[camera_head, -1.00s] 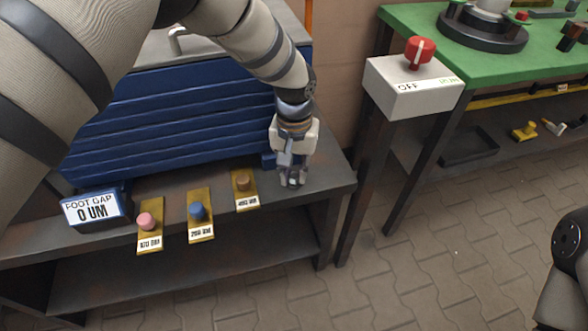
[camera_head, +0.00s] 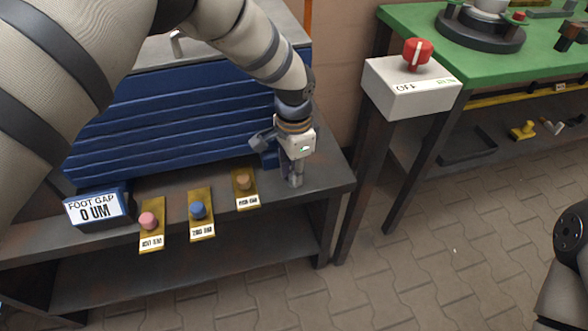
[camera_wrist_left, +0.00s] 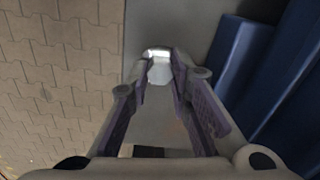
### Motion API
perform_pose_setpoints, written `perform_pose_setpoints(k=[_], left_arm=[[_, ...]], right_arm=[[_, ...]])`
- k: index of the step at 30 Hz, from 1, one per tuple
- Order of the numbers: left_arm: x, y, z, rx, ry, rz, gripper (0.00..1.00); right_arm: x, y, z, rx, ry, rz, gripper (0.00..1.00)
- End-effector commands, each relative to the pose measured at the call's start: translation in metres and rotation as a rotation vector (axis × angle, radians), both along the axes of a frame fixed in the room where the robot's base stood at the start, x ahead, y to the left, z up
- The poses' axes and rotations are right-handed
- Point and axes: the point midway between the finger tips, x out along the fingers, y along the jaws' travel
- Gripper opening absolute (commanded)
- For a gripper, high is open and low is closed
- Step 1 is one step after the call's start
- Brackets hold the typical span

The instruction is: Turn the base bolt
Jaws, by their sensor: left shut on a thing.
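The base bolt (camera_wrist_left: 159,72) is a bright silver, flat-sided head between the fingertips in the left wrist view. It sits over the grey bench top, beside the blue ribbed machine body. My left gripper (camera_head: 296,180) points down at the bench's right end, just right of the blue body; it also shows in the left wrist view (camera_wrist_left: 158,62). Its fingers are shut on the bolt. In the head view the fingers mostly hide the bolt. The foot gap display (camera_head: 97,208) reads 0 UM. My right gripper is out of view.
The blue ribbed body (camera_head: 170,125) stands close left of the gripper. Three brass plates with a pink (camera_head: 148,221), a blue (camera_head: 197,210) and a brown knob (camera_head: 243,182) lie along the bench's front. A white box with a red knob (camera_head: 418,53) stands right, by a green table (camera_head: 470,75).

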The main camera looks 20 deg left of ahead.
Motion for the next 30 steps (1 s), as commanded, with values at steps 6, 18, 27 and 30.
perform_pose_setpoints(k=[6,18,27,30], left_arm=[[-0.0007,0.0000,-0.0010,-0.001,0.002,-0.128,0.00],[-0.0008,0.0000,-0.0011,0.000,0.003,-0.232,0.00],[-0.0010,0.0002,-0.0011,0.000,0.003,-0.238,0.00],[-0.0010,0.0002,-0.0011,0.000,0.003,-0.237,0.00]], right_arm=[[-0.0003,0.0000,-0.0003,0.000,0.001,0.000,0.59],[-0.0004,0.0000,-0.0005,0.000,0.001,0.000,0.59],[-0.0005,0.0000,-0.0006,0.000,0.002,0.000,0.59],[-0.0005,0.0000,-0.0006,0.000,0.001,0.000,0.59]])
